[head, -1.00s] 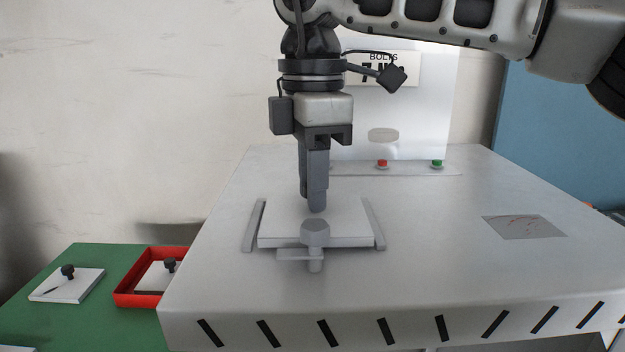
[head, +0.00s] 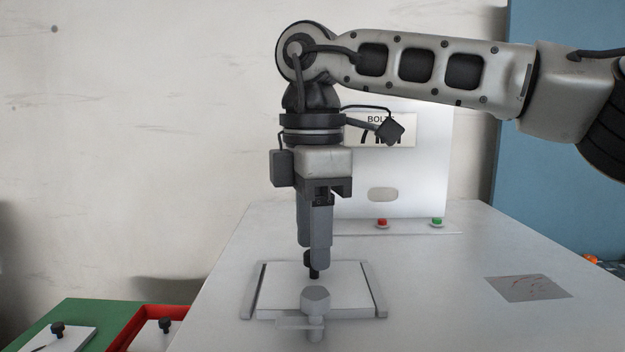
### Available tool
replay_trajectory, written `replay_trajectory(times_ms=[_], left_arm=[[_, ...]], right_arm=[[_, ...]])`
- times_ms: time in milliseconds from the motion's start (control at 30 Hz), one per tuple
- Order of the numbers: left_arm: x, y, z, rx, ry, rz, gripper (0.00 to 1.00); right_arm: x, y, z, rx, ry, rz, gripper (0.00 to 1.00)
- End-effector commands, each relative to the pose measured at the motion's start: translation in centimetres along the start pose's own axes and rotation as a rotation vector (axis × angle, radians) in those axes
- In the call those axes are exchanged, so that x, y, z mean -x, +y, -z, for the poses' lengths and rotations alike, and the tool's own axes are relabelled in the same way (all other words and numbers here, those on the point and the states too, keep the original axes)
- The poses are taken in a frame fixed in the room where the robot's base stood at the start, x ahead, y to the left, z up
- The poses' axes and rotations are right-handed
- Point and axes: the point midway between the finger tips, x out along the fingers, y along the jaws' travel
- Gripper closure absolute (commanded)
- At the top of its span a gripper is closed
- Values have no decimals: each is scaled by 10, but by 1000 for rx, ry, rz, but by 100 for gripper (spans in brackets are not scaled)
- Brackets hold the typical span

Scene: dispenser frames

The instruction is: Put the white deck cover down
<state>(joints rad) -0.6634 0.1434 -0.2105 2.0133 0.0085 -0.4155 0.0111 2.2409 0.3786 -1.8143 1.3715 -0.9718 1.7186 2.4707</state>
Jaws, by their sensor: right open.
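The white deck cover (head: 347,292) lies flat on the white bench top between two grey rails. A black knob (head: 314,271) stands up from it. My right gripper (head: 319,262) points straight down over the cover. Its fingers are open, right at the knob and in front of its upper part. Whether the fingertips touch the knob is hard to tell. My left gripper is not in view.
A grey turn latch (head: 315,303) stands at the cover's front edge. A panel with red (head: 382,223) and green (head: 436,223) buttons is behind. At left, a red tray (head: 130,328) and another knobbed white plate (head: 58,340) rest on a green surface. The bench's right side is mostly clear.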

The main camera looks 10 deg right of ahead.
Motion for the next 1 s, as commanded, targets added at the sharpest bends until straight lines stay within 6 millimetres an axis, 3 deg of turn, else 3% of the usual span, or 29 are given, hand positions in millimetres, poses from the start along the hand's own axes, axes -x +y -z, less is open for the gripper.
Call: replay_trajectory(times_ms=[300, 433, 600, 1000], left_arm=[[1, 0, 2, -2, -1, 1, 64], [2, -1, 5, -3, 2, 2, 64], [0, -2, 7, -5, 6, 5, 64], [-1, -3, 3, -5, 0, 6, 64]], right_arm=[[70, 0, 1, -1, 2, -3, 56], [90, 0, 1, 1, 1, 0, 56], [102, 0, 0, 0, 1, 1, 56], [104, 0, 0, 1, 1, 1, 56]])
